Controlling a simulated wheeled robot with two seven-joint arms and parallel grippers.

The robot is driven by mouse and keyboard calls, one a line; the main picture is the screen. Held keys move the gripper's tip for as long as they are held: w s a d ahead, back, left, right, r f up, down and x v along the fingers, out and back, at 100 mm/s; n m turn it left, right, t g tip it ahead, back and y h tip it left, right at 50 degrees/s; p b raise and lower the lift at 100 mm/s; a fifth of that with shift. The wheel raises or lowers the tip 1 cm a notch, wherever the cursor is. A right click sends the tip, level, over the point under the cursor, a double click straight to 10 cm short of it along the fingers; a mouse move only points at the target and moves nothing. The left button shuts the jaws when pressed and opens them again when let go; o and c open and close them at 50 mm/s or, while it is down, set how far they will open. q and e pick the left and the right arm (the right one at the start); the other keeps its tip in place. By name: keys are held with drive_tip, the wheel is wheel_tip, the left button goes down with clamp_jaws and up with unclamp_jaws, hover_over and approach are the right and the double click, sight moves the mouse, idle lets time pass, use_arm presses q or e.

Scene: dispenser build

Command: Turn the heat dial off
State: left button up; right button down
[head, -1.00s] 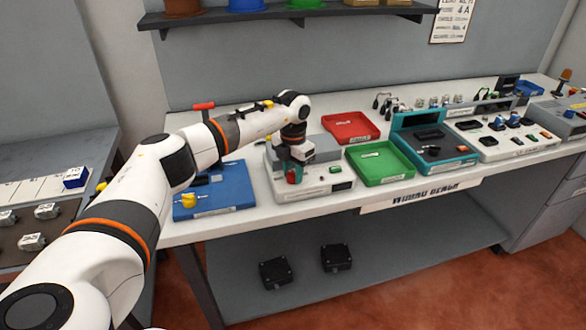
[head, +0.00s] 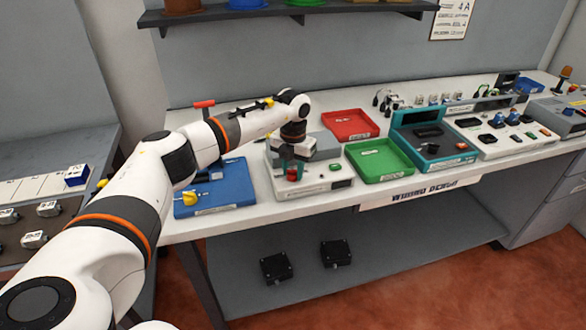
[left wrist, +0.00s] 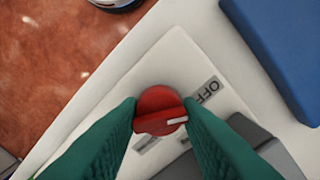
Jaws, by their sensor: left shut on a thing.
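The heat dial is a round red knob (left wrist: 160,112) with a raised grip bar and a white pointer line. It sits on a white heater unit (head: 312,186), and the knob also shows in the head view (head: 293,174). In the left wrist view the pointer line aims right, just below the grey OFF label (left wrist: 204,92). My left gripper (left wrist: 160,118) has its green fingers shut on the dial, one on each side. It also shows in the head view (head: 291,168), reaching down onto the unit. Another label below the dial is partly hidden. My right gripper is out of view.
A teal station (head: 432,142) is further right. The bench front edge is close to the unit.

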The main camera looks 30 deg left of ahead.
use_arm(q)
drive_tip(key=o, duration=1)
drive_tip(key=shift+c, duration=0.2)
drive_tip(key=shift+r, duration=0.15)
wheel_tip(320, 180, up, 12)
drive_tip(key=b, duration=0.2)
